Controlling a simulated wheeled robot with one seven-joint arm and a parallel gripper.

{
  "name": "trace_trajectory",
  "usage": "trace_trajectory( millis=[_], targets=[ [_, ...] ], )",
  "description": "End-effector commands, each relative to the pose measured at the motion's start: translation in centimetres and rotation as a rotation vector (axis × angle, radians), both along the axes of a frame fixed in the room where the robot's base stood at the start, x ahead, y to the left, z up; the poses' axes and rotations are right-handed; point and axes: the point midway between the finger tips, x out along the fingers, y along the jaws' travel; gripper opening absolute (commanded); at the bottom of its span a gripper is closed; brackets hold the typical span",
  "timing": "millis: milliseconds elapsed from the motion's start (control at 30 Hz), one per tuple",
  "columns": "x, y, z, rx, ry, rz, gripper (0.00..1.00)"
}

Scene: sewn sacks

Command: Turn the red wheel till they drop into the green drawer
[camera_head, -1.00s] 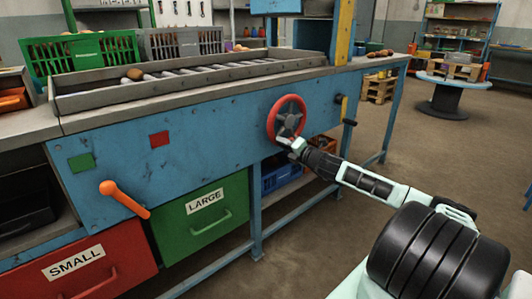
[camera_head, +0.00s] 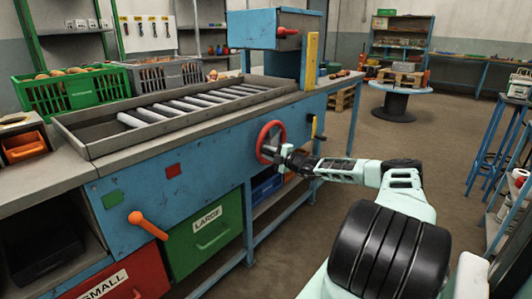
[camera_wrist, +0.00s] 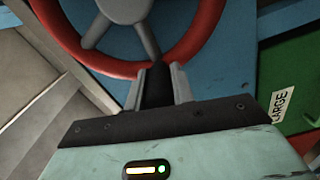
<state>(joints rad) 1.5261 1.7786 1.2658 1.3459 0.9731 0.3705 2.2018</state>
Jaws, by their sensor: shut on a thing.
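The red wheel (camera_head: 270,141), with grey spokes, is mounted on the blue front panel of the bench. My gripper (camera_head: 285,155) is shut on the lower right part of its rim. In the wrist view the fingers (camera_wrist: 160,85) close at the red rim (camera_wrist: 185,60) near the end of a spoke; the exact contact is partly hidden. The green drawer (camera_head: 190,255), labelled LARGE, is below the panel and looks closed. It also shows in the wrist view (camera_wrist: 305,70). The roller tray (camera_head: 95,150) above shows bare rollers and no round pieces.
A red drawer (camera_head: 147,278), labelled SMALL, is left of the green one. An orange lever (camera_head: 148,225) sticks out above them. A green crate (camera_head: 75,93) of brown round things stands behind the tray. Bench legs are near my arm; open floor lies right.

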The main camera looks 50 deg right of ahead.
Motion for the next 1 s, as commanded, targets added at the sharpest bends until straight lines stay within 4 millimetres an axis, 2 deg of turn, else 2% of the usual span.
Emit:
trace_trajectory(
  millis=[100,567,600,667,700,1000],
  targets=[
    [0.02,-0.40,0.46,0.022,0.002,-0.005,0.00],
    [-0.01,-0.49,0.28,0.038,0.004,-0.007,0.00],
    [-0.01,-0.49,0.28,0.038,0.004,-0.007,0.27],
    [-0.01,-0.49,0.27,0.038,0.004,-0.007,0.44],
    [-0.01,-0.44,0.27,0.038,0.004,-0.006,0.46],
    [-0.21,-0.29,0.25,0.037,0.004,-0.003,0.46]
  ],
)
